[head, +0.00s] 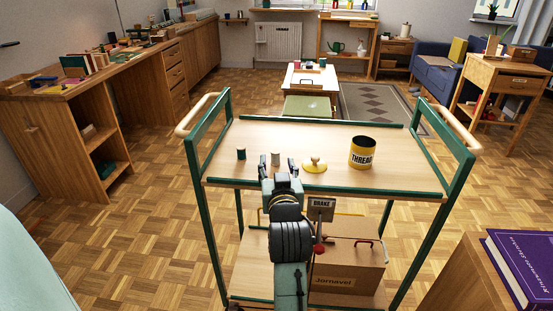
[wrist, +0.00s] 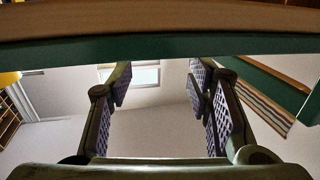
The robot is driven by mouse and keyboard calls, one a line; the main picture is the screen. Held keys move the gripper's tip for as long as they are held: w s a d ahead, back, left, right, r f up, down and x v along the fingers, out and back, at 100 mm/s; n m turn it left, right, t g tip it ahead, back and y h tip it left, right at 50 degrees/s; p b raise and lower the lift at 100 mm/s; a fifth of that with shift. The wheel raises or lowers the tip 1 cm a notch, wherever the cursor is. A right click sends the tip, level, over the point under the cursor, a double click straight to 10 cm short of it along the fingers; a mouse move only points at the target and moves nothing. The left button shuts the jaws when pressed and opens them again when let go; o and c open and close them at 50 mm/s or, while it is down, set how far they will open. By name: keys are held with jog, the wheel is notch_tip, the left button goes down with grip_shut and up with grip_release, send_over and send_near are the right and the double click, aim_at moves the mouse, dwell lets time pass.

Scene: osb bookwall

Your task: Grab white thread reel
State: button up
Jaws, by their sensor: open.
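The white thread reel (head: 276,159) is a small pale upright shape on the top shelf of the green-framed trolley (head: 230,135), near its front edge. My gripper (head: 277,168) is at that front edge, with the reel appearing between or just beyond its fingertips. The fingers partly crowd the reel, so the exact gap cannot be told. In the wrist view my gripper (wrist: 160,90) is open, its two padded fingers wide apart with nothing between them. The reel does not show in the wrist view.
A dark green reel (head: 241,153) stands left of the white one. A yellow lid with a knob (head: 315,164) and a yellow-black THREAD tin (head: 363,152) stand to the right. The trolley's green rim (wrist: 160,47) crosses the top of the wrist view. The shelf's back is clear.

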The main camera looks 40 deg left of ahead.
aim_at(276, 155)
jog(key=shift+w+a+f, duration=0.15)
jog(key=shift+w+a, duration=0.15)
jog(key=shift+w, duration=0.05)
jog(key=p+x, duration=0.1)
jog(key=x, duration=0.5)
jog(key=shift+w+a, duration=0.2)
jog(key=shift+w, duration=0.05)
jog(key=c, duration=1)
